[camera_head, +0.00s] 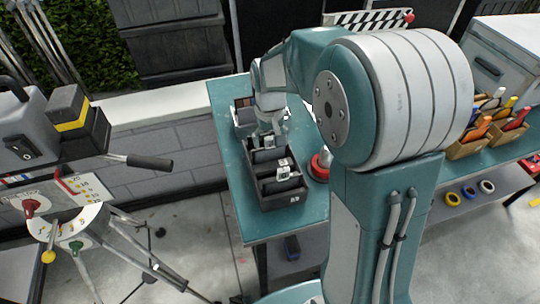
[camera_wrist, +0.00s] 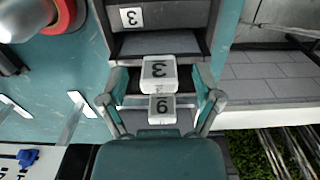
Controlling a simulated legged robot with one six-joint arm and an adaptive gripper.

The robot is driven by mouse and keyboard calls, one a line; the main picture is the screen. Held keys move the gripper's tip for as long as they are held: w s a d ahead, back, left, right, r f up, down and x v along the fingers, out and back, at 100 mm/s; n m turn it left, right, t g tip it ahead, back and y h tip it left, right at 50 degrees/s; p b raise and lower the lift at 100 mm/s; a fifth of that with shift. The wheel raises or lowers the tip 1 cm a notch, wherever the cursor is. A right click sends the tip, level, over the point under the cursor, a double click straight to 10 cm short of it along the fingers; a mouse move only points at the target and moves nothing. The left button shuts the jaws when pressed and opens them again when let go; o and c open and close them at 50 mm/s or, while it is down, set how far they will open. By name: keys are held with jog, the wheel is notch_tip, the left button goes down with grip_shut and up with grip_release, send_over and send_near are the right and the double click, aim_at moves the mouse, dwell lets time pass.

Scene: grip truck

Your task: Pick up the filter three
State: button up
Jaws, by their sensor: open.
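In the wrist view, a white filter block marked 3 (camera_wrist: 158,72) shows upside down between the fingers of my gripper (camera_wrist: 160,90). A second white block (camera_wrist: 162,108), with a digit that reads as 6 or 9, sits just below it in the picture. The fingers are open, one on each side of the blocks; I cannot tell whether they touch.
The bin stands on a teal table (camera_head: 230,150), near its left edge. A red round object (camera_head: 320,166) is close to the bin's right side. Trays with coloured-handled tools (camera_head: 495,120) are at the far right. The table in front of the bin is clear.

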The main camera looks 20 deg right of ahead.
grip_shut()
jog(key=shift+r, duration=0.1)
